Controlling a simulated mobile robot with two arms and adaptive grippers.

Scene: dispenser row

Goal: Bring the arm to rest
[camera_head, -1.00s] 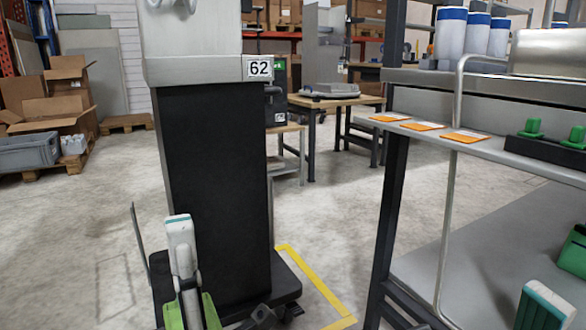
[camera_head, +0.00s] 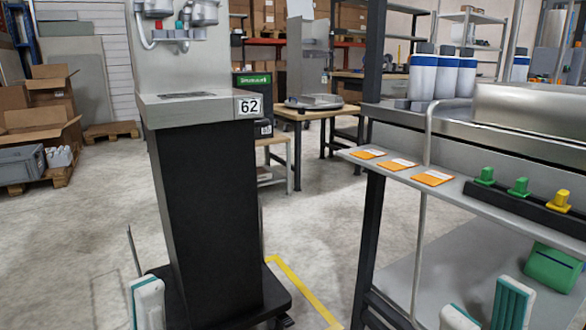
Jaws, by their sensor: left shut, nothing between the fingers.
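My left gripper (camera_head: 147,302) shows at the bottom left as a white and teal piece pointing up, in front of the black pedestal's base. It is shut and appears empty. My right gripper (camera_head: 486,306) is at the bottom right, with two white and teal fingers standing apart and nothing seen between them. It is in front of the shelf rack's lower part. The lower parts of both grippers are cut off by the picture's bottom edge.
A black pedestal (camera_head: 207,215) marked 62 stands at left centre. A metal rack (camera_head: 455,195) fills the right, with orange cards (camera_head: 432,178), green and yellow knobs (camera_head: 518,187) and white-blue bottles (camera_head: 445,75). A green container (camera_head: 553,267) sits low at right.

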